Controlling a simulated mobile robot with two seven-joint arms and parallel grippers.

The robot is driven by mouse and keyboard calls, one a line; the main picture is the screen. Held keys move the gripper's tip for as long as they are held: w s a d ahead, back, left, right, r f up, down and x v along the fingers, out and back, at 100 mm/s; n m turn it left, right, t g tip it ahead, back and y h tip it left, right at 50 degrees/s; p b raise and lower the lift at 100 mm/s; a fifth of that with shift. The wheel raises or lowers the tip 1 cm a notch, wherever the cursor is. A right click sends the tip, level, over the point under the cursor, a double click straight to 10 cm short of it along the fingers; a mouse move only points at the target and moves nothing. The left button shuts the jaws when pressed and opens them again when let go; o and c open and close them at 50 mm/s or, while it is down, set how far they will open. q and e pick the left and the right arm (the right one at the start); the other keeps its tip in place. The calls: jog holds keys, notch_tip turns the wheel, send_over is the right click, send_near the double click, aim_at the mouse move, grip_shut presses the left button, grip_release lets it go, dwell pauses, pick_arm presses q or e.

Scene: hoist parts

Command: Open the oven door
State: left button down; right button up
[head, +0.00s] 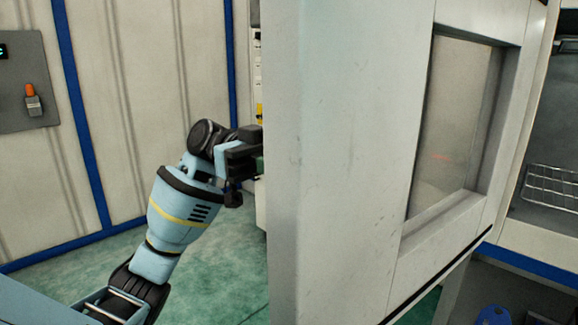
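The oven door (345,170) is a thick pale grey panel with a window (455,120). It stands swung out towards me, seen partly edge-on, and fills the middle of the head view. To its right the oven interior (545,150) shows open, with a wire rack (550,188). My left gripper (252,158) is at the left side of the door, close to its edge. Its fingertips are partly hidden by the door, so I cannot tell whether they touch it or hold anything. No door handle is visible. My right gripper is out of view.
A grey control box (28,80) with an orange-tipped switch is on the panelled wall at the left. Green floor (215,270) is open between the wall and the door. A blue object (492,315) is partly visible at the bottom right.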

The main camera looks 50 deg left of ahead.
pick_arm(q)
jog(key=shift+w+a, duration=0.1)
jog(key=shift+a, duration=0.1)
dwell(0.3)
jog(key=c, duration=1.4)
grip_release()
jog(key=shift+w+d, duration=0.1)
jog(key=a, duration=0.5)
jog(key=s+a, duration=0.1)
jog(key=a, duration=0.1)
jog(key=shift+s+a, duration=0.1)
jog(key=shift+a, duration=0.3)
